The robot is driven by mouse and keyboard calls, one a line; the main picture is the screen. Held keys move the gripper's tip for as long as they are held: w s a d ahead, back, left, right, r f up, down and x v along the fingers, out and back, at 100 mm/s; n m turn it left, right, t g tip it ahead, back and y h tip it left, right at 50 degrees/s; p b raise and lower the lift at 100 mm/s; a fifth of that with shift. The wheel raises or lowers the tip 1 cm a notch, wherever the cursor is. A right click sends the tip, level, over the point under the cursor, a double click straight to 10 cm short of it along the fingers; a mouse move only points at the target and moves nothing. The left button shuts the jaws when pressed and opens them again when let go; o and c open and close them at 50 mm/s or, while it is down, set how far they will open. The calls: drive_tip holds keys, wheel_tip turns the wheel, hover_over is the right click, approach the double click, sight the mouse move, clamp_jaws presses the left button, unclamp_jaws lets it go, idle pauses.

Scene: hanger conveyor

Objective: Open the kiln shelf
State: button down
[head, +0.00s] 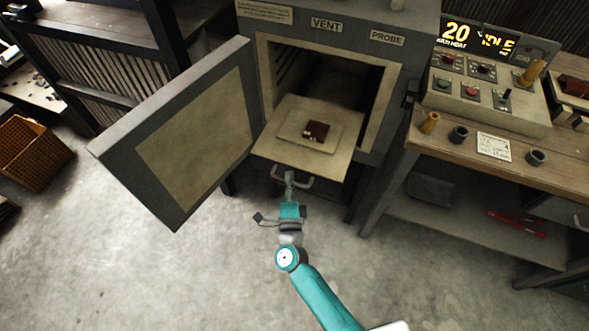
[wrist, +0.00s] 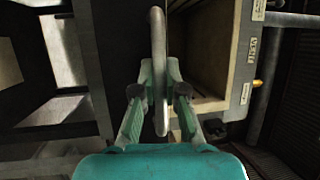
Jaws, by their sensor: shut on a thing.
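The kiln shelf (head: 272,142) is a pale slab that sticks out of the kiln's opening toward me. A small dark red block (head: 316,131) lies on a pale plate (head: 293,126) on it. A grey bar handle (head: 305,182) is at the shelf's front edge. My gripper (head: 289,182) is at this handle. In the wrist view my gripper (wrist: 160,92) has its two fingers on either side of the handle bar (wrist: 158,60), shut on it. The kiln (head: 392,70) has its door (head: 195,130) swung wide open to the left.
A wooden bench (head: 490,150) with a control box (head: 485,95), an orange-handled lever and small cups stands close on the right. A wicker basket (head: 32,152) and a dark rack (head: 95,75) are at the left. The concrete floor in front is clear.

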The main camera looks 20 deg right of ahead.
drive_tip(key=shift+s+a, duration=0.45)
drive_tip(key=shift+s, duration=0.2)
drive_tip(key=c, duration=1.2)
unclamp_jaws()
drive_tip(key=v, duration=1.2)
